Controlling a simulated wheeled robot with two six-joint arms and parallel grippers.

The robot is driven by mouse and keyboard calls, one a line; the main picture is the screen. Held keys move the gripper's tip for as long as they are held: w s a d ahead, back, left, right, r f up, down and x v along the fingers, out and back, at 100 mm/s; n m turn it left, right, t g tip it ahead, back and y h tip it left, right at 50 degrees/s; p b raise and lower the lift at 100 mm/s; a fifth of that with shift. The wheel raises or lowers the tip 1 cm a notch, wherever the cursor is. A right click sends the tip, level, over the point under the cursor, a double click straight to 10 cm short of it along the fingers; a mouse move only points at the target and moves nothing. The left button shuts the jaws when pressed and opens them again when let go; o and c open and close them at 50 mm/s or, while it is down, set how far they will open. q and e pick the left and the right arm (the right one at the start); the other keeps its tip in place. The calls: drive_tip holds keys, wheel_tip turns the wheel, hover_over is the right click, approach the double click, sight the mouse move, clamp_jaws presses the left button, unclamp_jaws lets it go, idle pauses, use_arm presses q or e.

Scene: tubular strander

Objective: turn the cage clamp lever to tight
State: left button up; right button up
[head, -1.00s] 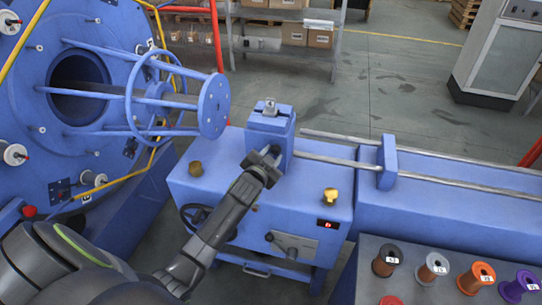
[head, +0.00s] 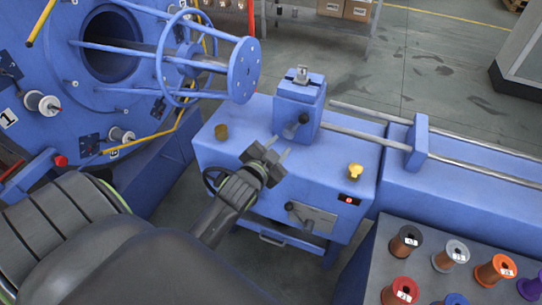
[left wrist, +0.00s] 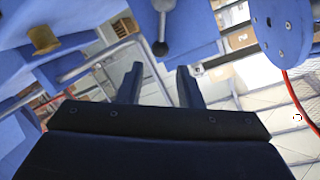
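A blue clamp block (head: 299,101) stands on the blue machine cabinet. A short lever with a dark ball knob (head: 290,130) is on its near face and slants down to the left. In the left wrist view the lever (left wrist: 161,46) hangs from the block, its black ball above the gap between my fingers. My left gripper (head: 277,148) is open and empty, just below and left of the knob, apart from it. Its fingers also show in the left wrist view (left wrist: 158,85). I see no marking for tight. My right gripper is not in view.
Brass knobs (head: 355,171) stand on the cabinet top. The blue cage (head: 243,70) is at upper left. Rails run right; wire spools (head: 406,242) stand at lower right.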

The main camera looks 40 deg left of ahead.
use_arm(q)
drive_tip(key=shift+v, duration=1.95)
drive_tip(key=s+a+f+n+g, duration=0.1)
drive_tip(key=s+f+g, duration=0.15)
drive_tip(key=f, duration=0.85)
drive_tip(key=s+f+n+g, duration=0.1)
drive_tip(key=s+f+g, duration=0.15)
drive_tip(key=f, duration=0.75)
drive_tip(key=s+a+f+n+g, duration=0.15)
drive_tip(key=s+f, duration=0.25)
drive_tip(key=f, duration=0.7)
drive_tip(key=s+f+g, duration=0.2)
drive_tip(key=s+f, duration=0.4)
drive_tip(key=s, duration=0.3)
drive_tip(key=s+d+f+n+g, duration=0.1)
drive_tip(key=s+f+g, duration=0.2)
drive_tip(key=s+f, duration=0.3)
drive_tip(key=s+d+f+n+g+h, duration=0.1)
drive_tip(key=s+f+g, duration=0.2)
drive_tip(key=s, duration=1.1)
wheel_tip(320, 180, down, 4)
drive_tip(key=shift+s+r, duration=0.1)
drive_tip(key=shift+s, duration=0.15)
